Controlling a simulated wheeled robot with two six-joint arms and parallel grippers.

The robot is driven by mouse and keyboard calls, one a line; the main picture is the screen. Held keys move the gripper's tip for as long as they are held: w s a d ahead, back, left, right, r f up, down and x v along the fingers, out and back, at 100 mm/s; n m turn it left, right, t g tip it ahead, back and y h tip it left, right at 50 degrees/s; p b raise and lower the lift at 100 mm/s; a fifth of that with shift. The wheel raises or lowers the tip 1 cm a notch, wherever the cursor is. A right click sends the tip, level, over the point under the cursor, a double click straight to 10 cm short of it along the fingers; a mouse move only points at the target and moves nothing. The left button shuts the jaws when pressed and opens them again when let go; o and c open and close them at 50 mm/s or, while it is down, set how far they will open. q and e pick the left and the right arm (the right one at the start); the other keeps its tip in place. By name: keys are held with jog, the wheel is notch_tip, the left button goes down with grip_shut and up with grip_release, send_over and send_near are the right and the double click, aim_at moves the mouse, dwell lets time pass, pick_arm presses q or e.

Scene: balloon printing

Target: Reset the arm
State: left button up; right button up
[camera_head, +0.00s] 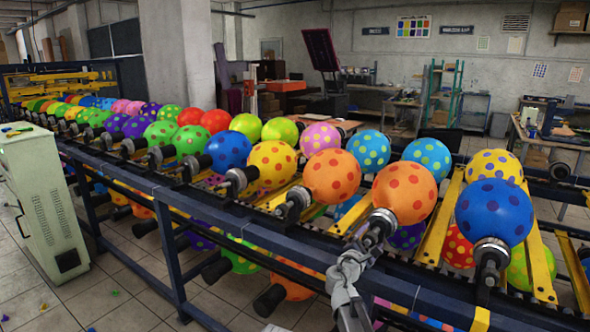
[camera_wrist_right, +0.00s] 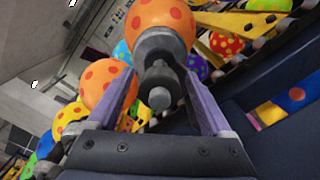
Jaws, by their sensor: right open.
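My right gripper (camera_head: 362,255) is at the front edge of the conveyor, just below an orange balloon with red dots (camera_head: 404,192). In the right wrist view my right gripper (camera_wrist_right: 160,76) is open, its two fingers on either side of the dark round holder (camera_wrist_right: 158,62) under that orange balloon (camera_wrist_right: 160,20). Whether the fingers touch the holder I cannot tell. My left gripper is not in view.
A long conveyor with dark blue rails (camera_head: 440,298) carries several dotted balloons on holders. A blue balloon (camera_head: 494,212) is close on the right, and another orange balloon (camera_head: 331,177) on the left. A pale green cabinet (camera_head: 42,200) stands at the left. Tiled floor is open in front.

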jog(key=n, duration=0.4)
jog(key=shift+n, duration=2)
jog(key=shift+s, duration=0.1)
